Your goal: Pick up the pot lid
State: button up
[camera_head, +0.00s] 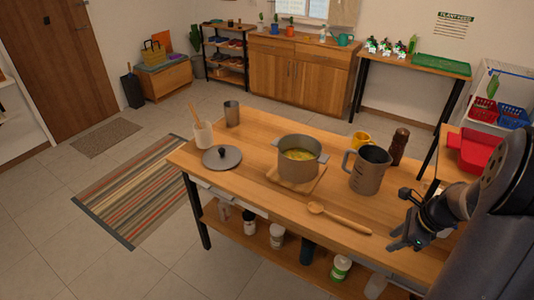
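The pot lid (222,158) is a grey disc with a dark knob, lying flat on the wooden table (250,200) toward its left end. To its right, the grey pot (297,158) stands uncovered on a wooden board, with yellowish contents showing. My gripper (405,243) is at the right front of the table, far from the lid, pointing down and left. It looks empty, but its fingers are too small and dark to tell whether they are apart.
A utensil holder (203,134) and a metal cup (232,113) stand just behind the lid. A wooden spoon (338,218), a grey pitcher (367,170), a yellow mug (360,140) and a pepper mill (398,147) stand or lie between the lid and my arm. The front left tabletop is clear.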

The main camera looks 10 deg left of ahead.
aim_at(225, 157)
jog(key=j+z, duration=0.1)
jog(key=z, duration=0.3)
jog(key=i+j+z, duration=0.1)
jog(key=z, duration=0.25)
jog(key=j+z, duration=0.2)
jog(key=z, duration=0.2)
jog(key=j+z, duration=0.1)
jog(key=z, duration=0.3)
jog(key=k+j, duration=0.1)
jog(key=j, duration=1.3)
jog(key=k+j, duration=0.15)
jog(key=j, duration=0.55)
jog(key=k+j, duration=0.1)
jog(key=j, duration=1.3)
jog(key=k+j, duration=0.15)
jog(key=j, duration=1.25)
jog(key=k, duration=0.05)
